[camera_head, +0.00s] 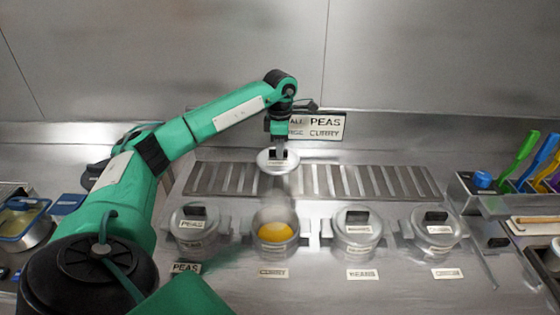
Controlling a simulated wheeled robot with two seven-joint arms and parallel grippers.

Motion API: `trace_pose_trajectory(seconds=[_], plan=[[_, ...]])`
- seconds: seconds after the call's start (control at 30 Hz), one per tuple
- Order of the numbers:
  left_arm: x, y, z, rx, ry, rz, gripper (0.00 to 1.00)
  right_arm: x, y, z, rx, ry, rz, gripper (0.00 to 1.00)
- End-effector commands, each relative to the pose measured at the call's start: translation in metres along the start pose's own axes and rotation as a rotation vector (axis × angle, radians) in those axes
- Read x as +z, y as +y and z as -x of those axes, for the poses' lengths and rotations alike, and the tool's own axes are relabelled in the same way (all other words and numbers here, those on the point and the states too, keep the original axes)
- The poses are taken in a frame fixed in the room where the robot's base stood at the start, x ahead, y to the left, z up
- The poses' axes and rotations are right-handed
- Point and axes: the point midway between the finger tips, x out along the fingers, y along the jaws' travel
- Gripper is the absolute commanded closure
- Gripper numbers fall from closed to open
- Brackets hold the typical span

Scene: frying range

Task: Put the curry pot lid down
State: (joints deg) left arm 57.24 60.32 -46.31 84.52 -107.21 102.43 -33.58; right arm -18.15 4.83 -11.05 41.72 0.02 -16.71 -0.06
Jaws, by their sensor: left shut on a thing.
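My left gripper (280,148) is shut on the curry pot lid (268,164), a round metal lid with a dark handle. It holds the lid over the slotted grille behind the pots; whether the lid touches the grille I cannot tell. The curry pot (259,222) is uncovered and shows yellow-orange contents (275,232). A label reading CURRY (273,273) lies in front of it. My right gripper is not in view.
The PEAS pot (189,232) on the left and two pots (358,236) (438,232) on the right have lids on. The slotted grille (345,182) is bare to the right of the lid. Colourful-handled utensils (520,155) stand at the far right. A sign (326,128) is on the back wall.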

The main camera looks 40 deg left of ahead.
Motion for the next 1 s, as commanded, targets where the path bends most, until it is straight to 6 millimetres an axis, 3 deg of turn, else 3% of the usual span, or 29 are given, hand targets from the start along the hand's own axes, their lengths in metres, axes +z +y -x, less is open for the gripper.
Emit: trace_pose_trajectory(seconds=[0.27, 0.5, 0.87, 0.9, 1.0], plan=[[0.000, 0.000, -0.022, -0.001, 0.002, 0.000, 1.00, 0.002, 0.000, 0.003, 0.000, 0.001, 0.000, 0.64], [-0.001, 0.000, -0.055, -0.001, 0.002, 0.000, 1.00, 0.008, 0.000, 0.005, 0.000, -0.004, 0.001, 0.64], [0.000, 0.000, -0.060, 0.001, 0.000, -0.001, 1.00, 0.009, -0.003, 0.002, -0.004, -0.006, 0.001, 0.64], [0.000, 0.000, -0.060, 0.001, 0.000, -0.001, 0.81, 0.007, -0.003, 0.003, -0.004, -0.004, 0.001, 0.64], [0.000, 0.000, -0.059, 0.001, 0.000, -0.001, 0.63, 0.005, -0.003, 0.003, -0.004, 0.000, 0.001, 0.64]])
